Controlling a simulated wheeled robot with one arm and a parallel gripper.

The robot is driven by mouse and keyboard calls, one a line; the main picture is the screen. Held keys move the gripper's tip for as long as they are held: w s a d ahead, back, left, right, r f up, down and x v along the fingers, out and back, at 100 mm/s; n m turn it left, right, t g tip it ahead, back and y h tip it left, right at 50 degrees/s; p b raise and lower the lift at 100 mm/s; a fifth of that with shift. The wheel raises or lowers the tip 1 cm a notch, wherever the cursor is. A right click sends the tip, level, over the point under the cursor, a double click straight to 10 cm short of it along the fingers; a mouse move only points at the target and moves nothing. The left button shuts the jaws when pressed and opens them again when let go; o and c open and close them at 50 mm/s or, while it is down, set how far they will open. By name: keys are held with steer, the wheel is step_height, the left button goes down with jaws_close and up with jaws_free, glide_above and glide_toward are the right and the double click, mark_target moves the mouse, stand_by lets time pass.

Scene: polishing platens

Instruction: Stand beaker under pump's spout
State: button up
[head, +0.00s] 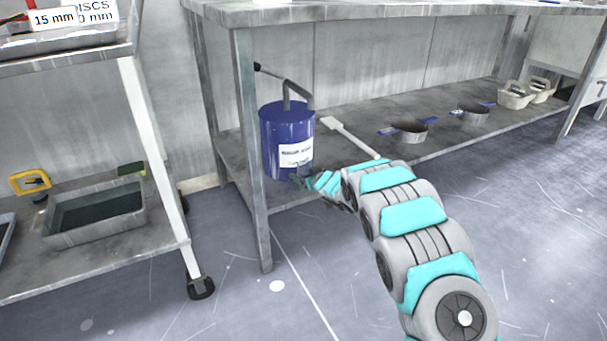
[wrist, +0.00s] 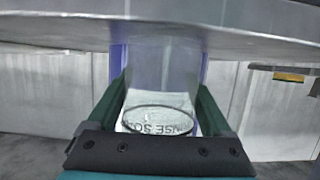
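A blue drum (head: 287,140) with a white label stands on the lower shelf of the bench in the head view. A grey pump (head: 287,92) with a bent pipe and a black-tipped lever rises from its lid. My gripper (head: 302,182) is low at the drum's front, near the label's lower edge. In the wrist view the green fingers of my gripper (wrist: 162,95) are closed on the sides of a clear glass beaker (wrist: 157,122). The drum (wrist: 118,62) shows behind the beaker, with label lettering seen through the glass. The spout's end is not clear in the wrist view.
The bench's lower shelf (head: 360,135) also holds a white paddle-like tool (head: 345,135), round metal pans (head: 410,131) and pale caddies (head: 515,95). A bench leg (head: 250,150) stands left of the drum. A cart (head: 150,150) with a tray is further left.

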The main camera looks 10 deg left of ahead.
steer(key=shift+o, duration=1)
steer(key=shift+r, duration=0.15)
